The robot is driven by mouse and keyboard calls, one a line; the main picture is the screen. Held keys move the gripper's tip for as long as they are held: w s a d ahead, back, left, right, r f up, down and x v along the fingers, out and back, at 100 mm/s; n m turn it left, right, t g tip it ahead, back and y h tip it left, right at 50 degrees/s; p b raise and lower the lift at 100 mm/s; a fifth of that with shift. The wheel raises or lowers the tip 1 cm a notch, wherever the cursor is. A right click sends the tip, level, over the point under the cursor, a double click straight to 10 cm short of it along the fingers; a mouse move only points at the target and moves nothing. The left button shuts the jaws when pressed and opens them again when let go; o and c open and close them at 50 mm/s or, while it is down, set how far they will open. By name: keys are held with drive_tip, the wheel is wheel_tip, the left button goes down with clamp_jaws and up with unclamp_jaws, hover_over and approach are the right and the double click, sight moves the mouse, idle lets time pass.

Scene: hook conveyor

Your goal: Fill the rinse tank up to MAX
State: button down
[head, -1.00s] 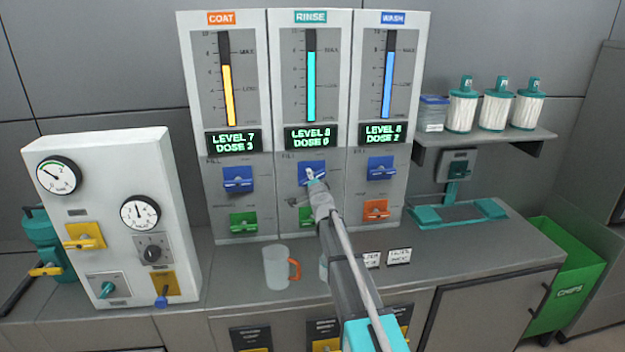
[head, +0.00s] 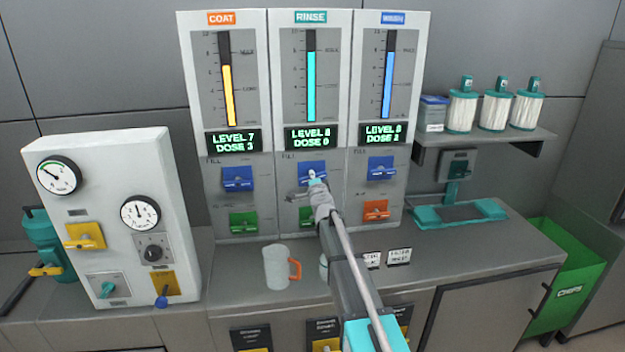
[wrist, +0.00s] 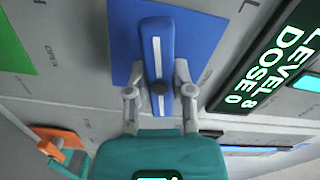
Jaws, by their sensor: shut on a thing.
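The rinse panel (head: 340,120) is the middle of three. Its teal level column (head: 311,88) has its top close to the MAX mark. Its display (head: 307,138) also shows in the wrist view (wrist: 285,60) and reads LEVEL 8, DOSE 0. Below it is the blue FILL valve plate (head: 301,167). My gripper (head: 314,183) is at this valve. In the wrist view my gripper (wrist: 159,95) is shut on the valve's blue handle (wrist: 157,40), one finger on each side. In the head view my gripper partly hides the handle, so its angle is unclear there.
The coat panel (head: 260,120) and wash panel (head: 420,60) flank rinse with valves of their own. A green rinse valve (head: 305,214) sits just below, partly behind my arm. A clear mug with an orange handle (head: 276,267) stands on the counter (head: 480,260).

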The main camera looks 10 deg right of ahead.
drive_tip(key=shift+m, duration=1.2)
drive_tip(key=shift+c, duration=2.4)
unclamp_jaws()
drive_tip(key=shift+s, duration=0.15)
drive_tip(key=s, duration=1.1)
drive_tip(key=shift+s, duration=0.35)
